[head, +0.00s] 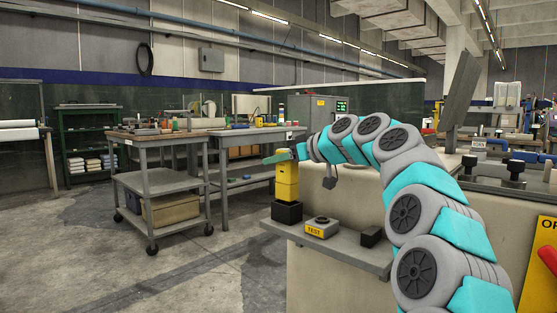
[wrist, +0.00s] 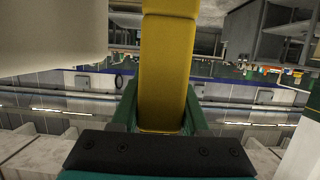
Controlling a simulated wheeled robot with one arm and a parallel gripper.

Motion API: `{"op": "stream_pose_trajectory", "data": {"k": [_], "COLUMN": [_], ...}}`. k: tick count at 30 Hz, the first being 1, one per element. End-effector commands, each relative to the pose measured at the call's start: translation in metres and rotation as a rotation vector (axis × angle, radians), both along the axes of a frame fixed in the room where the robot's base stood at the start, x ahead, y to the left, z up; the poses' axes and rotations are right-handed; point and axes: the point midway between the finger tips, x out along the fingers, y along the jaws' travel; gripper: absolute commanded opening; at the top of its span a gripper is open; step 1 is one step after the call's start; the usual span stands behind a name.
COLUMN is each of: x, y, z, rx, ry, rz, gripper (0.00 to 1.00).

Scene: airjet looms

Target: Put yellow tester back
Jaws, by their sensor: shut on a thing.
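The yellow tester (head: 287,183) is upright at the left end of a grey shelf. My gripper (head: 280,156) is at its top, with its green fingers shut on it. In the wrist view the tester (wrist: 165,75) lies between the two green fingers of my gripper (wrist: 160,110). A black holder (head: 286,213) stands on the shelf directly below the tester. The tester's lower end meets the top of the holder in the head view; I cannot tell how deep it sits in it.
On the grey shelf (head: 345,248), a grey device with a yellow TEST label (head: 321,228) and a small black block (head: 371,236) stand right of the holder. A wheeled cart (head: 160,182) and a workbench (head: 240,135) stand beyond. The floor at left is clear.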

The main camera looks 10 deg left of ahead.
Motion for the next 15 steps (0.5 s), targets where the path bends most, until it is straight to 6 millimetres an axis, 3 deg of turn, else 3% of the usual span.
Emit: {"op": "stream_pose_trajectory", "data": {"k": [15], "x": [0.000], "y": [0.000], "z": [-0.025], "rx": [0.001], "ry": [-0.001], "rz": [-0.001], "gripper": [0.00]}}
